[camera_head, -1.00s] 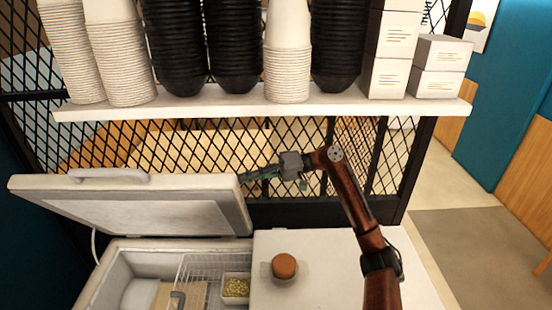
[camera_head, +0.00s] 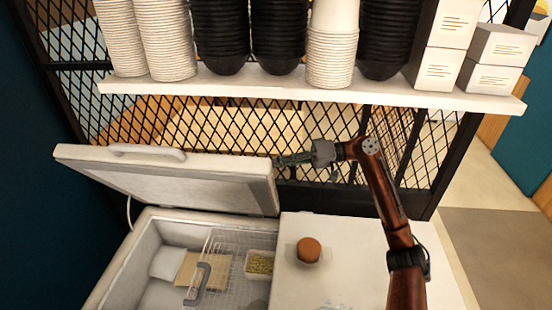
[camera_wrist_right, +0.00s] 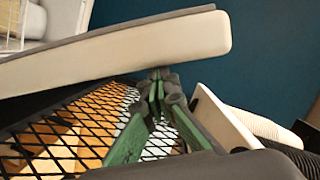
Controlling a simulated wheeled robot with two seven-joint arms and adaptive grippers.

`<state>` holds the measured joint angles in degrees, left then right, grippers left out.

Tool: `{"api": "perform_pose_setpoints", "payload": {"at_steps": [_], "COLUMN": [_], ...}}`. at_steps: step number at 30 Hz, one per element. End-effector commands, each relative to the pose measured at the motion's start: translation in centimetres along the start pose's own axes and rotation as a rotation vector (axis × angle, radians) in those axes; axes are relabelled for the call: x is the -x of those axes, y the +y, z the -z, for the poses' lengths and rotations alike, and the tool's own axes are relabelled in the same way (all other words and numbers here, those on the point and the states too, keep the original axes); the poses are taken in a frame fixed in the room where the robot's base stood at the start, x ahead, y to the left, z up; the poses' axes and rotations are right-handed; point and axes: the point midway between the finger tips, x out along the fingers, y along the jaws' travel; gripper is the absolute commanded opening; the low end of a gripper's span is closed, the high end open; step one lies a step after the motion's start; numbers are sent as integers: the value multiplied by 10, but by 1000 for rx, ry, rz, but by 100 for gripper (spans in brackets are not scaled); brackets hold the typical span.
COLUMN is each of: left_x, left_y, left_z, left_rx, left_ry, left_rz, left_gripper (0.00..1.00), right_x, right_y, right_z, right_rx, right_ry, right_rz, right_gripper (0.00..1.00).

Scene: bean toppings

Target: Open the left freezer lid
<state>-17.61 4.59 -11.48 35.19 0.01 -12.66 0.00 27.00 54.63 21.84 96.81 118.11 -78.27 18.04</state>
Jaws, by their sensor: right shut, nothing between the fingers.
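The left freezer lid (camera_head: 180,188) is white with a handle (camera_head: 145,151) on it. It stands raised and tilted back above the open left compartment (camera_head: 145,256). My right gripper (camera_head: 279,162) is at the lid's right edge, behind the right half of the freezer. In the right wrist view, the lid's pale edge (camera_wrist_right: 120,57) crosses just beyond my right gripper (camera_wrist_right: 158,76). The green fingers are closed together with nothing between them. Their tips are at or very near the lid; I cannot tell whether they touch. My left gripper is not in view.
The closed right lid (camera_head: 365,255) carries a brown round object (camera_head: 308,250). A wire basket (camera_head: 225,262) and a tub of small greenish pieces (camera_head: 259,264) sit in the freezer. A black mesh partition (camera_head: 330,180) and a shelf (camera_head: 300,88) with stacked cups and boxes stand behind.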

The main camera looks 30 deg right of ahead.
Motion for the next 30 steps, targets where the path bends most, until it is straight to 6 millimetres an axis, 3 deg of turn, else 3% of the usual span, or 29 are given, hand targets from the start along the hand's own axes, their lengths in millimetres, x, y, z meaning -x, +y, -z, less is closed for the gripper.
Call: {"api": "perform_pose_setpoints", "payload": {"at_steps": [1, 8, 13, 18, 26, 30], "left_x": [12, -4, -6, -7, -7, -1], "left_y": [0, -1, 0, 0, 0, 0], "left_z": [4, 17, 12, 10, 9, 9], "left_rx": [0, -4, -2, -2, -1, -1], "left_ry": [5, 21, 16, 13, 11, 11], "left_rz": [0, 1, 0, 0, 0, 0], "left_gripper": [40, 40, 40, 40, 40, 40], "right_x": [6, 60, 88, 101, 104, 116], "right_y": [-8, 1, 0, -1, 0, 25], "right_z": [14, 6, 6, 6, 7, 19], "right_rx": [1, -1, 0, 1, 0, -4], "right_ry": [5, 3, 3, 2, 5, 75], "right_rz": [2, -2, -1, 0, -2, -39], "right_gripper": [0, 0, 0, 0, 0, 0]}}
